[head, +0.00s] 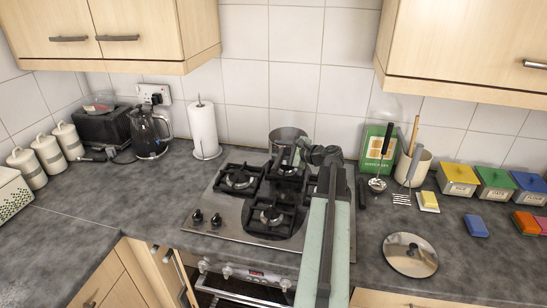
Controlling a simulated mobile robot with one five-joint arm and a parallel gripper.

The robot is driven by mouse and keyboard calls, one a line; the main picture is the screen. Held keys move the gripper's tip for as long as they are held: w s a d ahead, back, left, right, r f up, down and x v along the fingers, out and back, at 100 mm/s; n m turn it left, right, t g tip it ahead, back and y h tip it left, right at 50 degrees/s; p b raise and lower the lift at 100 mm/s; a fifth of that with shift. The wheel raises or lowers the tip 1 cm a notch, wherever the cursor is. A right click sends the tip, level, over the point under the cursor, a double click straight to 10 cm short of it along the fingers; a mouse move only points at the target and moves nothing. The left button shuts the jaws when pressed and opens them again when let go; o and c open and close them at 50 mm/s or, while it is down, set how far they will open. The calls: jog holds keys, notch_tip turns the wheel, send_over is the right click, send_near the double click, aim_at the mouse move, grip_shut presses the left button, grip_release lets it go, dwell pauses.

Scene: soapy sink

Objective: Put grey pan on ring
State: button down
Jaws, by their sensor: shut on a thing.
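The grey pan (286,134) is at the back of the hob (225,218), near the wall tiles, and looks upright. Its near side and handle are partly covered by my gripper (305,151). My gripper is shut on the pan at its handle side. The back middle ring (288,169) shows just below and in front of the pan. I cannot tell whether the pan touches the hob. The left ring (238,178) and front ring (271,216) are bare. My arm hides the right part of the hob.
A paper towel roll (203,131) and black kettle (149,132) stand left of the hob. A green box (376,150), a utensil pot (413,166) and a round lid (410,255) are to the right. Wall cupboards (470,45) overhang the back.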

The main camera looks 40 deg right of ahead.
jog(key=shift+d+f+b, duration=0.1)
jog(key=shift+f+b, duration=1.8)
jog(key=shift+b, duration=0.05)
jog(key=shift+a+r, duration=0.2)
jog(key=c, duration=0.9)
grip_release()
jog(key=shift+s+r, duration=0.1)
jog(key=shift+s, duration=0.05)
jog(key=p+v, duration=0.3)
jog(key=v, duration=0.8)
jog(key=shift+s+p, duration=0.3)
jog(key=shift+p, duration=0.05)
